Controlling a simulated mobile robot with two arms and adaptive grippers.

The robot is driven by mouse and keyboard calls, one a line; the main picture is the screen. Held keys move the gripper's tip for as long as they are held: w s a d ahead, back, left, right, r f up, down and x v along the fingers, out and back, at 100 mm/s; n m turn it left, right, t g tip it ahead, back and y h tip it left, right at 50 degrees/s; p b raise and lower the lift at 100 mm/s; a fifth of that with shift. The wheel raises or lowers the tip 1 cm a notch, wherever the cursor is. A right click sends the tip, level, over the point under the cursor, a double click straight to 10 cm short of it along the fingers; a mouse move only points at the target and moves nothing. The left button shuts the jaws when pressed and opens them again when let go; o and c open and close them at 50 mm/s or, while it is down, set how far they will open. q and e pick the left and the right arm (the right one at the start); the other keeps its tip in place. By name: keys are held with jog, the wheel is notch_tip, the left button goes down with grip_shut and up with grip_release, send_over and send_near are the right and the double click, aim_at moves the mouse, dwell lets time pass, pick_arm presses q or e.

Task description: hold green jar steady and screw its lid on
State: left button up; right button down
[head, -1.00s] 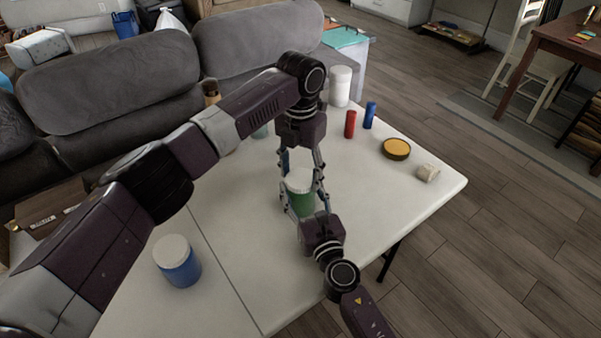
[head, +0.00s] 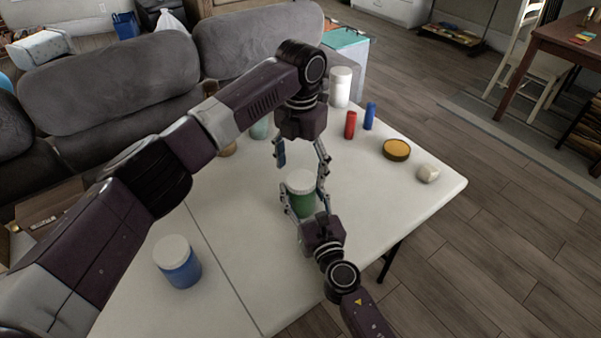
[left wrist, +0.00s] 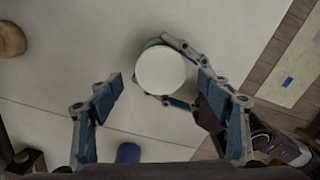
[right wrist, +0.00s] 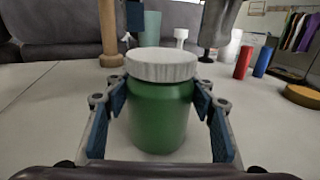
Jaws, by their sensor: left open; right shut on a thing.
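The green jar (head: 303,206) stands upright on the white table, with a white lid (head: 300,180) on its top. In the right wrist view the lid (right wrist: 162,65) sits level on the jar (right wrist: 160,118), with no clear gap. My right gripper (right wrist: 161,97) is shut on the jar's body, one finger on each side; it also shows in the head view (head: 304,212). My left gripper (head: 302,172) points down above the lid, its fingers spread and apart from it. In the left wrist view the round lid (left wrist: 160,70) lies between and beyond the open fingers (left wrist: 162,84).
A blue jar with a white lid (head: 178,265) stands at the table's near left. A white canister (head: 340,88), red cylinder (head: 350,125), blue cylinder (head: 370,115), yellow-topped disc (head: 396,149) and pale lump (head: 427,173) stand farther back or right. The table's right edge is close.

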pick_arm(q)
notch_tip(320, 180, up, 2)
jog(key=shift+r, duration=0.2)
jog(key=shift+n, duration=0.3)
jog(key=shift+c, duration=0.4)
